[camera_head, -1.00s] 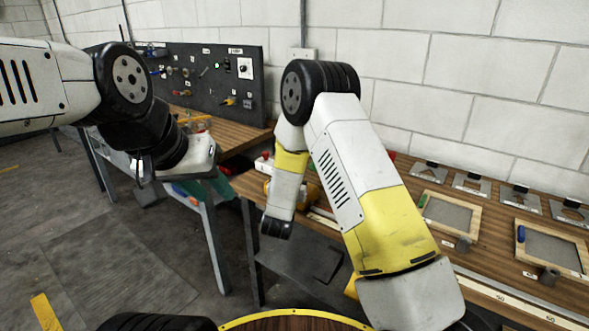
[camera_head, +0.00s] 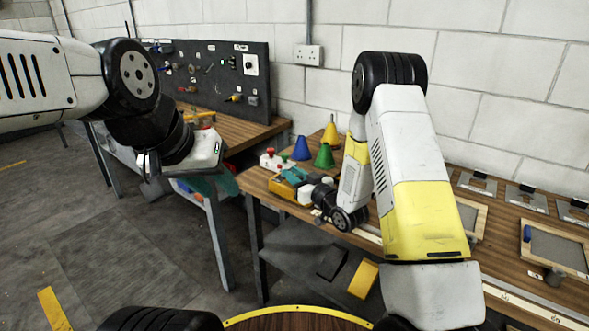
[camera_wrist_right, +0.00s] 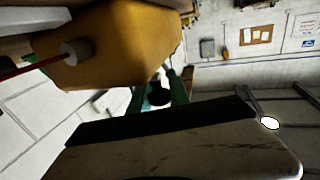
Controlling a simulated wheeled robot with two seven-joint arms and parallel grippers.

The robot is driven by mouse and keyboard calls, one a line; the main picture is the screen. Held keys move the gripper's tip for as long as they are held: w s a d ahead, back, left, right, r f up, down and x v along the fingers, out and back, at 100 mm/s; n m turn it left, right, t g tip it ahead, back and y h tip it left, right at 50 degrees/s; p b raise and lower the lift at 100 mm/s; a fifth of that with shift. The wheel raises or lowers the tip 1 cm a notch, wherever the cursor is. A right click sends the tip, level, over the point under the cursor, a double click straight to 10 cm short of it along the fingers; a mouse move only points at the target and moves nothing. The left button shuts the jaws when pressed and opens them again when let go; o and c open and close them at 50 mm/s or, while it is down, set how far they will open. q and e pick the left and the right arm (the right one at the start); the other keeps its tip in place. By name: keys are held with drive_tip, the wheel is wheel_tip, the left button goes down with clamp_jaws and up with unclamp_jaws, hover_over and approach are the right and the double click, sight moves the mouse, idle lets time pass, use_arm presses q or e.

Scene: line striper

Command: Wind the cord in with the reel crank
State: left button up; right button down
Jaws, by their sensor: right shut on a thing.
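The yellow reel unit (camera_head: 282,191) with teal parts (camera_head: 296,176) sits near the left end of the right-hand bench. My right gripper (camera_head: 311,192) is at its right side, shut at the reel crank; the exact grip is hidden. In the right wrist view the yellow body (camera_wrist_right: 118,48) fills the upper left, with a red cord (camera_wrist_right: 18,71) at a white round fitting (camera_wrist_right: 76,52). Green parts and a black round piece (camera_wrist_right: 158,94) show beyond. My left gripper (camera_head: 147,166) hangs far from the reel, left of the benches; its jaws are too unclear to judge.
Blue (camera_head: 301,148), green (camera_head: 324,156) and yellow (camera_head: 330,133) cones stand behind the reel. Framed panels (camera_head: 553,247) lie at right. A tool board (camera_head: 205,78) stands on the left bench.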

drive_tip(key=shift+s+n+g+y, duration=0.1)
drive_tip(key=shift+n+g+y, duration=0.2)
drive_tip(key=shift+y, duration=0.1)
drive_tip(key=c, duration=1.2)
unclamp_jaws()
drive_tip(key=shift+v, duration=3.85)
